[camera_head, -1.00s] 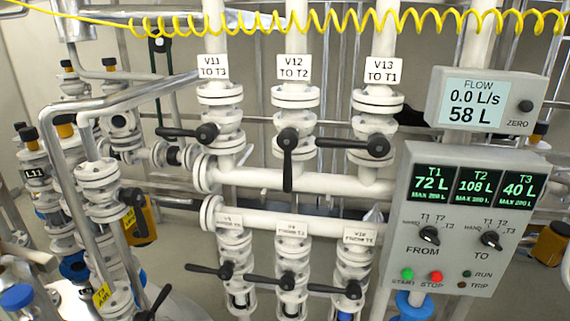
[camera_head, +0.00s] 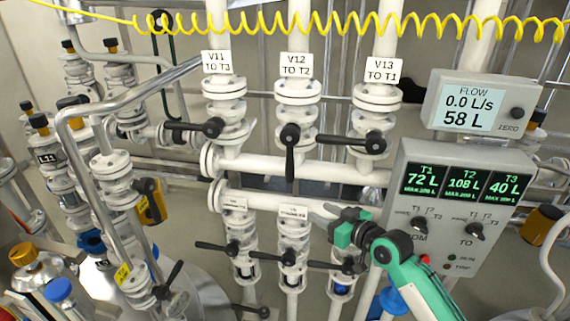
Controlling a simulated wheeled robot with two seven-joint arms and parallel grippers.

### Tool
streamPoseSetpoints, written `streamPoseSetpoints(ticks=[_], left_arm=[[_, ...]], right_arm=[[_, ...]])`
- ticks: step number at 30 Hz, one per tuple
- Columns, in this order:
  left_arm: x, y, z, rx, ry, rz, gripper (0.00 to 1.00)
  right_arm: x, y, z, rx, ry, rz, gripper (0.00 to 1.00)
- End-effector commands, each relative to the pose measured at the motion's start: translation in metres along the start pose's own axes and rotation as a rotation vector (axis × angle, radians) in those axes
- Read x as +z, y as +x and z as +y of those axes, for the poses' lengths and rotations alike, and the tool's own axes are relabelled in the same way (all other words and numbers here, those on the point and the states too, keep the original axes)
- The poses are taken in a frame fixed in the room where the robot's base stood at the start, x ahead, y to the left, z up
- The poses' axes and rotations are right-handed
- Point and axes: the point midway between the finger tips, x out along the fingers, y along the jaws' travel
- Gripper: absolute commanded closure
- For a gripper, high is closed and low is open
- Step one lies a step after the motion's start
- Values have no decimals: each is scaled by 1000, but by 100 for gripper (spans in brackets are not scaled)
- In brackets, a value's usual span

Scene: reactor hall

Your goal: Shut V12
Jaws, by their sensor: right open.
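Valve V12 (camera_head: 297,117) is a white flanged valve on the middle vertical pipe, under the label "V12 TO T2" (camera_head: 296,65). Its black lever (camera_head: 290,152) hangs straight down, in line with the pipe. My right gripper (camera_head: 326,211) comes in from the lower right, green and black, with its jaws open and empty. It is below and to the right of the V12 lever, apart from it, in front of the lower horizontal pipe. It hides part of the right lower valve's label and body. My left gripper is not in view.
Valves V11 (camera_head: 226,115) and V13 (camera_head: 374,115) flank V12, their levers horizontal to the left. Lower valves with levers stand beneath. The control panel (camera_head: 455,205) and flow display (camera_head: 478,102) are at right, reading 0.0 L/s. A yellow coiled hose (camera_head: 330,22) crosses the top.

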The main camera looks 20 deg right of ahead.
Motion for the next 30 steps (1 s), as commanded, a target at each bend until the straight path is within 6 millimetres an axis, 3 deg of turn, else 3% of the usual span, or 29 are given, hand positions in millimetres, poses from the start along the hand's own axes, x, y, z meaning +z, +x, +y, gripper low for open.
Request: streamPoseSetpoints(ticks=[1, 3, 6, 13, 24, 30], left_arm=[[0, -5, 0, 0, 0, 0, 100], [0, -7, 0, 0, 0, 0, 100], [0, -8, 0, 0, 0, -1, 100], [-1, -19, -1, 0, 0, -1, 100], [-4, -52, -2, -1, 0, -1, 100], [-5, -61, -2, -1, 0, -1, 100]], right_arm=[[-37, -7, -5, -23, -22, 57, 58], [-68, -14, -10, -47, -37, 113, 58], [-90, -20, -15, -67, -50, 156, 58], [-102, -2, -17, -71, -48, 168, 58], [-115, 75, -22, -70, -47, 166, 58], [-117, 103, -24, -70, -49, 166, 58]])
